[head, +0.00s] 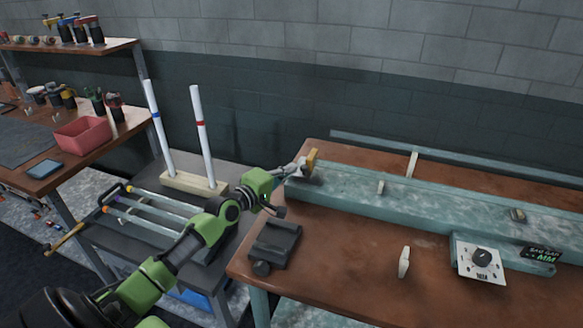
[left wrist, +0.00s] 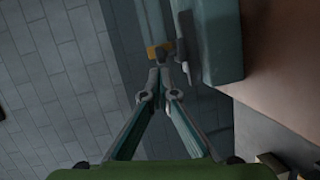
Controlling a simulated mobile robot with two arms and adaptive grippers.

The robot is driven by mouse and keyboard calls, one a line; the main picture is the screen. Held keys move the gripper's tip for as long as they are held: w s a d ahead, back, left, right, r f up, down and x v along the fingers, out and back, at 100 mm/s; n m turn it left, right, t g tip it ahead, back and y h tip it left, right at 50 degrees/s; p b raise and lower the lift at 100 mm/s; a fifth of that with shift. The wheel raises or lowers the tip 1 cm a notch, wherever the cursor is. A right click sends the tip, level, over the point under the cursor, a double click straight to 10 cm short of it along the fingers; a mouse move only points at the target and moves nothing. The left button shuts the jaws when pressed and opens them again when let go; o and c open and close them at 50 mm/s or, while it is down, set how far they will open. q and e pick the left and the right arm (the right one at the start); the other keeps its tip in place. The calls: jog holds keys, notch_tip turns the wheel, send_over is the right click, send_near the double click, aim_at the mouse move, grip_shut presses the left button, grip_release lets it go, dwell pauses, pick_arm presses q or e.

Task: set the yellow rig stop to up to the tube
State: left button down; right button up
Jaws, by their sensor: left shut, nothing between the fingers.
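The yellow rig stop (head: 312,156) is a small yellow block at the left end of the long teal rig (head: 345,192). My left gripper (head: 299,169) is at that end, just left of the stop. In the left wrist view the fingertips (left wrist: 171,66) are together and empty, right by the yellow stop (left wrist: 157,51); I cannot tell whether they touch it. Several glass tubes with coloured ends (head: 150,208) lie on a rack on the low dark table at left. I cannot make out a tube on the rig. My right gripper is out of view.
A control box with a black dial (head: 481,258) and a small green-lettered display (head: 541,255) stand at the rig's front. A dark clamp-like block (head: 273,245) and a white upright piece (head: 404,262) are on the brown bench. Two white rods (head: 202,135) stand in a wooden base.

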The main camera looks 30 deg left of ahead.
pick_arm(q)
jog(key=shift+w+d, duration=0.2)
jog(key=shift+d, duration=0.05)
jog(key=shift+f, duration=0.1)
jog(key=shift+w+d+p, duration=0.25)
jog(key=shift+d+p, duration=0.45)
jog(key=shift+d, duration=0.1)
